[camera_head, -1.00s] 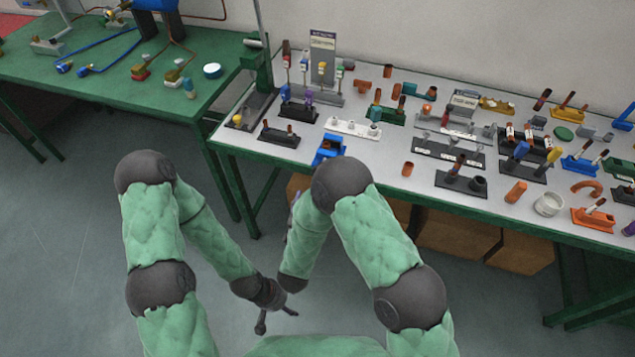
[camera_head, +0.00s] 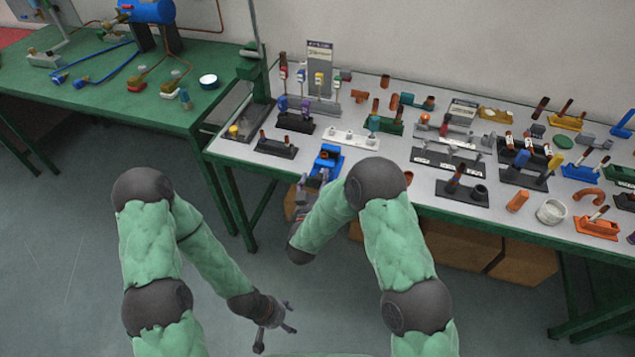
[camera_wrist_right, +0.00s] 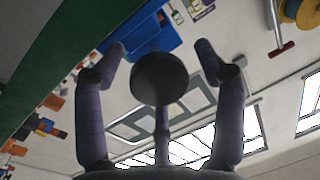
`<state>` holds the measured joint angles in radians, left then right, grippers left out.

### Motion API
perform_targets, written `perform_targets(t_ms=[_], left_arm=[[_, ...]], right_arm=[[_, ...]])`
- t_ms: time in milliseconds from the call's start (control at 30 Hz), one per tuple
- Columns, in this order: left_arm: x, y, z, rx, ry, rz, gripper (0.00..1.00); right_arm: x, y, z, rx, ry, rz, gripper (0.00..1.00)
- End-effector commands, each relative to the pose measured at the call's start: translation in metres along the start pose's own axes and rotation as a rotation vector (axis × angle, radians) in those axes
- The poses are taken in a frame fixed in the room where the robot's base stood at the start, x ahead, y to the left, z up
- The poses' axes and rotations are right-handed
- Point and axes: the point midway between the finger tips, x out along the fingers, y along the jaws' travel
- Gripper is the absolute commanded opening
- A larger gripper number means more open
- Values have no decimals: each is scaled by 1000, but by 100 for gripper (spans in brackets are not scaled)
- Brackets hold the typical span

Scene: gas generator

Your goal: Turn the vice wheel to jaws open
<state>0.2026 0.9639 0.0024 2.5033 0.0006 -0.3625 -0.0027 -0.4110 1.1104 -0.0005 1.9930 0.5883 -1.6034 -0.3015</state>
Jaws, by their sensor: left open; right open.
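The vice is most likely the blue fixture (camera_head: 327,158) at the front edge of the grey table in the head view; I cannot make out its wheel there. A blue body (camera_wrist_right: 150,38) shows behind the fingers in the right wrist view. My right gripper (camera_head: 311,181) is open just in front of and below the blue fixture. My left gripper (camera_head: 276,326) is open and empty, low above the floor.
The grey table (camera_head: 234,153) holds many small fixtures, pegs and pipe pieces to the right of the blue fixture. A green table (camera_head: 130,105) stands at the left. Cardboard boxes (camera_head: 455,240) sit beneath the grey table. The floor at the left is clear.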

Motion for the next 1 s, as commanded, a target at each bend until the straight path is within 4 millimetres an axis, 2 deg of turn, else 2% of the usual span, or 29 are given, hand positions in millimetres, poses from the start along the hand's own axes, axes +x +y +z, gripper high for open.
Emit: perform_targets(t_ms=[133, 167, 333, 367, 767, 1000], left_arm=[[0, 0, 0, 0, 0, 0, 63], [0, 0, 0, 0, 0, 0, 63], [0, 0, 0, 0, 0, 0, 63], [0, 0, 0, 0, 0, 0, 63], [-2, 1, 0, 0, 0, 0, 63], [-9, 3, 0, 0, 0, 0, 63]], right_arm=[[0, 0, 0, 0, 0, 0, 71], [0, 0, 0, 0, 0, 0, 65], [0, 0, 0, 0, 0, 0, 17], [0, 0, 0, 0, 1, 0, 14], [1, -1, -3, -34, 0, 0, 14], [1, -2, -5, -167, -15, 1, 14]])
